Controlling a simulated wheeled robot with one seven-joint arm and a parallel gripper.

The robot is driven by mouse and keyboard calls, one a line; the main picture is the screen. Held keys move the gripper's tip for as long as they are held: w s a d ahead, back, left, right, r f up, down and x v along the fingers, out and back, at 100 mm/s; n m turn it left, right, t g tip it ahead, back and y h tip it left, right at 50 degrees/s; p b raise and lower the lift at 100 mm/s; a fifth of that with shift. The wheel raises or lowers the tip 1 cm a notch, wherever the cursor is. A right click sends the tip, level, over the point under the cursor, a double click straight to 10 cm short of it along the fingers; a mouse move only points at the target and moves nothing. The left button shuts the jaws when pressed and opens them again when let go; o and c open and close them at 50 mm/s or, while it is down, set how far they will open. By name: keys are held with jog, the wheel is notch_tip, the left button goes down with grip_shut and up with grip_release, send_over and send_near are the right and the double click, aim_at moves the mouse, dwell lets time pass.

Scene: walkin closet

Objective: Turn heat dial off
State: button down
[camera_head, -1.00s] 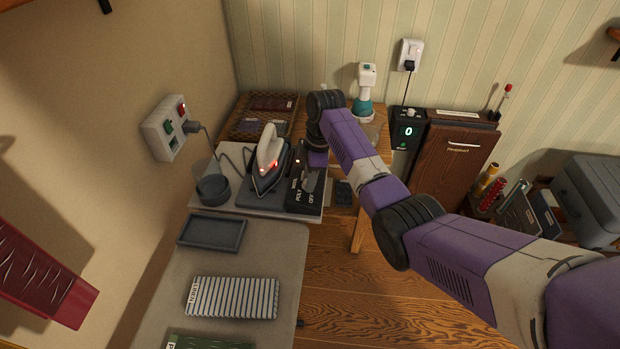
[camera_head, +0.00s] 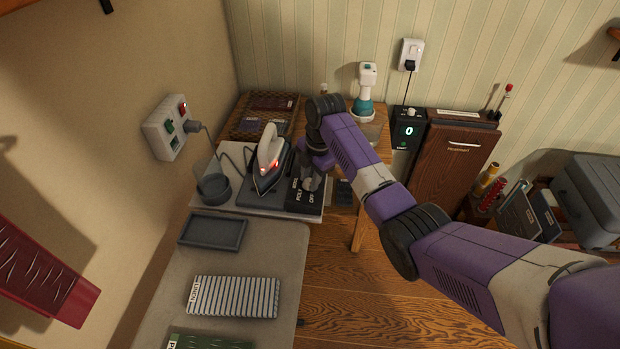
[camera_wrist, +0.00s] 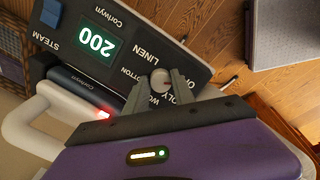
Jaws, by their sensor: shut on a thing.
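The heat dial (camera_wrist: 160,79) is a small pale round knob on a black control panel (camera_wrist: 125,45). Labels around it include LINEN, COTTON and POLY, with others partly covered. My gripper (camera_wrist: 160,86) is shut on the dial, one grey finger on each side. A green display (camera_wrist: 98,39) on the panel reads 200. In the head view, the panel (camera_head: 303,204) sits right of the iron (camera_head: 270,150), and my gripper (camera_head: 311,182) reaches down to it. The iron rests on its dark base with a red light lit. The dial's exact pointer direction is unclear.
A dark cup (camera_head: 213,188) stands left of the iron. A wall socket (camera_head: 167,127) with a cord is further left. A grey tray (camera_head: 213,232) and a striped folded cloth (camera_head: 233,296) lie in front. A teal-and-white bottle (camera_head: 364,100) stands behind my arm.

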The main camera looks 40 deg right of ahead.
dwell(0.3)
jog(key=c, duration=1.3)
grip_release()
jog(key=shift+c, duration=0.2)
jog(key=shift+s+d+r+b, duration=0.1)
jog(key=shift+s+r+b, duration=0.15)
jog(key=shift+r, duration=1.05)
jog(key=shift+s+d+r+b, duration=0.1)
jog(key=shift+s+r+b, duration=0.1)
jog(key=shift+r, duration=1.05)
jog(key=shift+s+d+r+b, duration=0.15)
jog(key=shift+r+b, duration=0.1)
jog(key=shift+r, duration=1.05)
jog(key=shift+w+a, duration=0.1)
